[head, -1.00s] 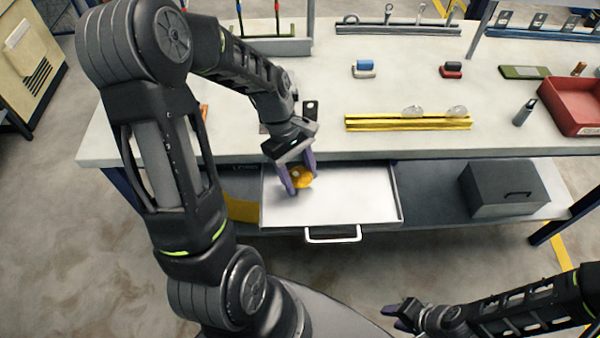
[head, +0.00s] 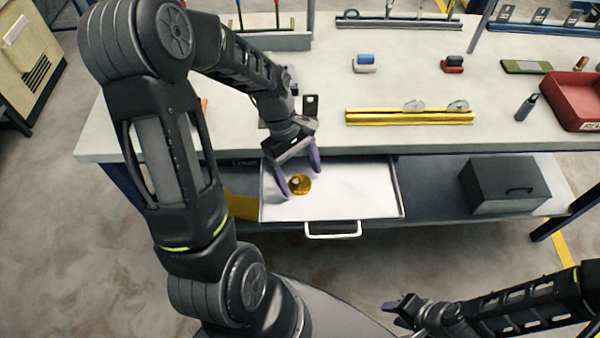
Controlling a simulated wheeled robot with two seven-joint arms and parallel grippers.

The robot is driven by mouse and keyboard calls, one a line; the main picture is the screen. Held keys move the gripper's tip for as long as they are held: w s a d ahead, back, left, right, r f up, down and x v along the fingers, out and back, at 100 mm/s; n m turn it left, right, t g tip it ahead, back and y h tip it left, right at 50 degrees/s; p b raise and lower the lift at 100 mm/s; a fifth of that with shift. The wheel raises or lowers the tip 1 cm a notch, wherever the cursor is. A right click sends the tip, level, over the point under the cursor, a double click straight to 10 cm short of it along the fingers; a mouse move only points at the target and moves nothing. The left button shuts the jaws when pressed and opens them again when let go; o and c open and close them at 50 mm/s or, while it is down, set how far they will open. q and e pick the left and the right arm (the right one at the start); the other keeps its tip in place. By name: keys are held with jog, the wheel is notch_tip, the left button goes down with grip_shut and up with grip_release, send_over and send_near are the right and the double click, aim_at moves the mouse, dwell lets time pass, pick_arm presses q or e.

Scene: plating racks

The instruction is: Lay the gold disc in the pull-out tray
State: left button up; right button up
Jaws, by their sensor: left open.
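The gold disc (head: 301,185) lies flat on the white floor of the pull-out tray (head: 360,203), in its left part. The tray is pulled out under the table and has a white front handle. My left gripper (head: 298,182) is open just over the disc, with its purple fingers spread to either side of it. Whether a finger still touches the disc I cannot tell. My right gripper (head: 397,311) is low at the bottom right, away from the tray; its jaws are too small to read.
The table's front edge (head: 330,151) runs just above the tray. A dark grey box (head: 502,184) stands on the lower shelf to the right. A yellow rack (head: 410,117) and a red bin (head: 580,100) are on the tabletop. The tray's right part is clear.

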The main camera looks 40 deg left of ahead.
pick_arm(q)
jog(key=v, duration=0.7)
jog(key=shift+r+b, duration=0.3)
jog(key=shift+r, duration=0.1)
jog(key=shift+a, duration=0.1)
